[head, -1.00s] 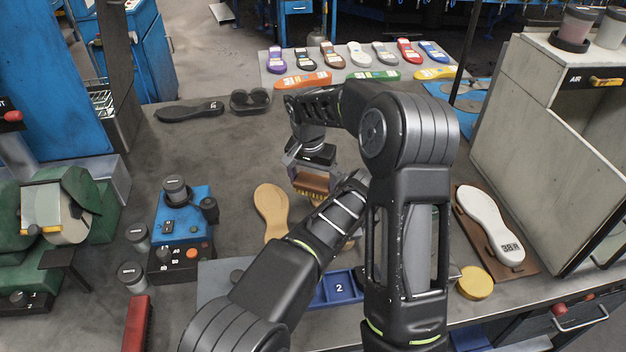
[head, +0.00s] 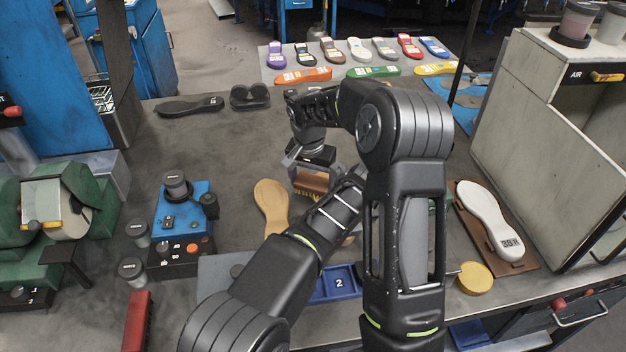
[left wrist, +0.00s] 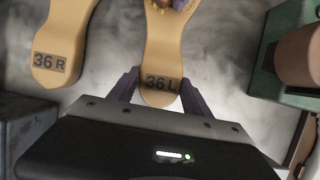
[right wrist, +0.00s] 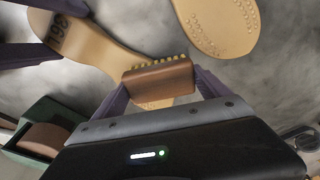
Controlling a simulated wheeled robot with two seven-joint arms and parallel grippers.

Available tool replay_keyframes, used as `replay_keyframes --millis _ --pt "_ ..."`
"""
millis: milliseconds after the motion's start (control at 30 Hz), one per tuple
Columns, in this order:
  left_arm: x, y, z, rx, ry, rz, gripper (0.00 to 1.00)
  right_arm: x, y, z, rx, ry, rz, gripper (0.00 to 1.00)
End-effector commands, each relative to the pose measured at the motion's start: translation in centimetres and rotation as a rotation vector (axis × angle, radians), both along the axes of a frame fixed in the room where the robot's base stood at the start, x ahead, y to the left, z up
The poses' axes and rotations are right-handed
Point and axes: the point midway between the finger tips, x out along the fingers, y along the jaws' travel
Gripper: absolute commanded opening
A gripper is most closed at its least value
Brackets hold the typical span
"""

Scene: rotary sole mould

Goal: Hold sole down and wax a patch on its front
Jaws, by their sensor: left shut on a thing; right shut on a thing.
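The tan sole marked 36 L (left wrist: 162,50) lies flat on the table. My left gripper (left wrist: 160,92) is shut on its heel end, one finger on each side. The same sole shows in the right wrist view (right wrist: 110,55). My right gripper (right wrist: 160,88) is shut on a wooden brush (right wrist: 158,80) with yellow bristles, which is over the front part of this sole. I cannot tell whether the bristles touch it. In the head view the brush (head: 312,181) shows beside my arm; my arms hide my left gripper and most of the held sole.
A second tan sole, 36 R (head: 270,205), lies close beside the held one. A blue control box (head: 183,215) and a green machine (head: 65,230) stand left. A white sole (head: 485,212) lies right on a brown board. Coloured soles (head: 360,50) line the back.

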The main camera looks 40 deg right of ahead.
Motion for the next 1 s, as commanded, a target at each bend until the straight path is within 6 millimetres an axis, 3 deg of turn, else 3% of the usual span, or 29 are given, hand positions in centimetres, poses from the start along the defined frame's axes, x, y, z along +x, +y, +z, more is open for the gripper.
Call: replay_keyframes --millis 500,1000 --pt "0.0 0.0 0.0 -0.001 0.0 0.0 0.11 -1.4 -3.3 0.2 -0.001 -0.001 -0.002 0.54" --pt "0.0 0.0 0.0 -0.001 0.0 0.0 0.11 -1.8 -4.0 0.2 -0.001 0.0 -0.001 0.54"
